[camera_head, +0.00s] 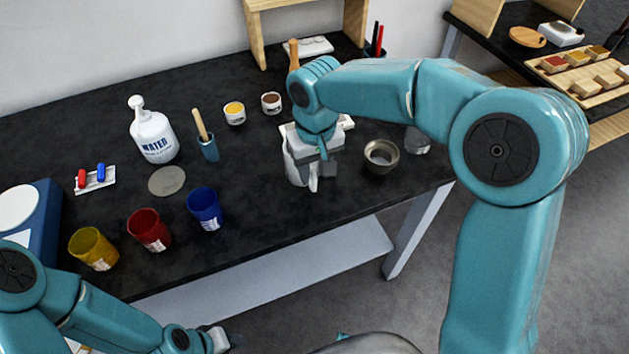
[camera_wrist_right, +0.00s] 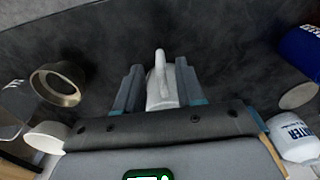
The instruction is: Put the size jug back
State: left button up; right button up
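The size jug, a small white jug (camera_head: 293,158), stands on the black tabletop right of centre in the head view, partly hidden by my right gripper (camera_head: 318,172). In the right wrist view the jug's handle (camera_wrist_right: 160,62) rises between the two fingers of my right gripper (camera_wrist_right: 159,85). A gap shows on each side of the handle, so the fingers look open around it. My left gripper (camera_head: 220,341) is low at the bottom of the head view, off the table's front edge. Its fingers are too small and cut off to judge.
A metal bowl (camera_head: 381,156) stands close right of the jug. Blue (camera_head: 204,209), red (camera_head: 149,230) and yellow (camera_head: 93,249) cups line the front left. A water bottle (camera_head: 153,135), a brush holder (camera_head: 208,149) and a round disc (camera_head: 167,181) stand behind them. A wooden stand (camera_head: 257,42) is at the back.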

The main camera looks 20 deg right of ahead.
notch_tip(320, 180, up, 6)
jog(key=shift+f, duration=0.25)
jog(key=shift+s, duration=0.1)
dwell(0.4)
